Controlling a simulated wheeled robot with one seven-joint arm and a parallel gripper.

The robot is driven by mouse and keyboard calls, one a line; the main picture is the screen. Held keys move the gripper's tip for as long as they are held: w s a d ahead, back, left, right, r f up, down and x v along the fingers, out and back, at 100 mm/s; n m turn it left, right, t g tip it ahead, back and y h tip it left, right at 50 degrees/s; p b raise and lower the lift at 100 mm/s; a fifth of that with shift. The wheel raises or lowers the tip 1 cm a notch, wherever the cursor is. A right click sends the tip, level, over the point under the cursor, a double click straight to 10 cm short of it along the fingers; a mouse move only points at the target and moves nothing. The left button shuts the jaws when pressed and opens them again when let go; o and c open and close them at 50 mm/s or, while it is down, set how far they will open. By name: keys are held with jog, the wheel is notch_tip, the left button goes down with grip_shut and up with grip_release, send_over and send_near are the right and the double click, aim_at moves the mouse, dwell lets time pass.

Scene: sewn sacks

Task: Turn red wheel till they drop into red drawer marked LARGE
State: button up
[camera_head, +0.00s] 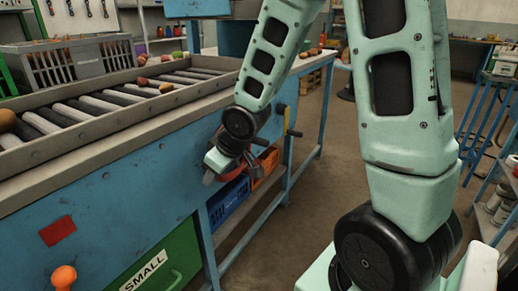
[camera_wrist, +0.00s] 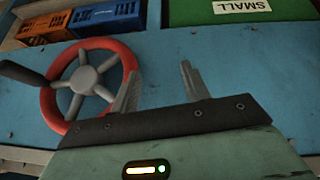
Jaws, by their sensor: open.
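The red wheel (camera_wrist: 128,56) shows in the wrist view on the blue machine front, with grey spokes and a dark handle (camera_wrist: 20,74) at its left. My gripper (camera_wrist: 158,80) is open with nothing between its fingers. Its left finger overlaps the wheel's right rim in the picture; I cannot tell whether they touch. In the head view my gripper (camera_head: 216,168) is at the machine front and the wheel is mostly hidden behind my wrist. No drawer marked LARGE can be made out.
A green drawer (camera_head: 178,262) reads SMALL. An orange crate (camera_head: 267,162) and a blue crate (camera_head: 231,203) sit under the machine. Roundish produce (camera_head: 142,81) lies on the roller conveyor (camera_head: 100,103). An orange knob (camera_head: 64,277) sticks out at lower left.

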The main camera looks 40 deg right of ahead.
jog(key=w+d+f+m+t+b, duration=0.15)
jog(key=d+f, duration=0.25)
jog(key=d, duration=0.7)
jog(key=t+y+b, duration=0.2)
jog(key=t+y, duration=0.2)
jog(key=t, duration=0.6)
send_near(260, 142)
jog(key=shift+m+g, duration=0.25)
jog(key=shift+m, duration=0.1)
jog(key=x, duration=0.3)
jog(key=b+x, duration=0.1)
jog(key=x, duration=0.3)
jog(key=d+x, duration=0.1)
jog(key=x, duration=0.2)
jog(key=shift+w+b, duration=0.4)
jog(key=shift+w, duration=0.1)
jog(key=shift+f, duration=0.1)
grip_shut()
